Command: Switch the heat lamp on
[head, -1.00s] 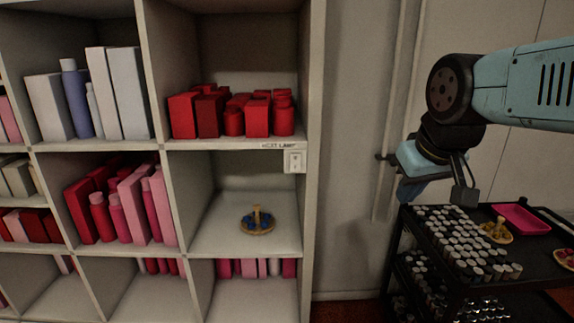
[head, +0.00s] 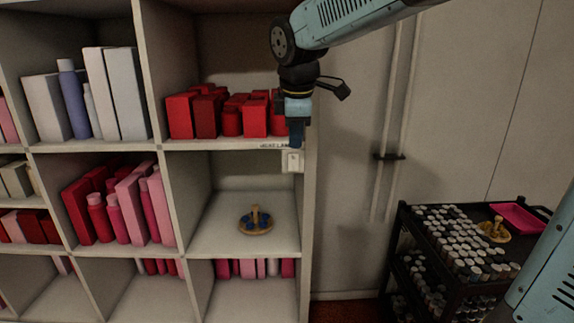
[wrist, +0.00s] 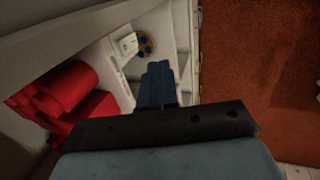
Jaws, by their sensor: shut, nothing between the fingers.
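The heat lamp switch (head: 292,161) is a white wall-type switch on the front edge of the shelf unit, beside a small printed label (head: 274,146) that is now partly covered. In the wrist view the switch (wrist: 127,45) shows up and left of the fingers. My gripper (head: 296,143) is shut and empty, pointing down just above the switch. In the wrist view my gripper (wrist: 158,72) shows as two blue fingers pressed together. I cannot tell whether the fingertips touch the switch. No lamp is clearly visible.
Red boxes and jars (head: 232,114) fill the compartment above the switch. A round wooden tray with blue items (head: 255,221) sits in the compartment below. A black cart (head: 400,222) with many small jars and a pink tray (head: 520,217) stands at the right.

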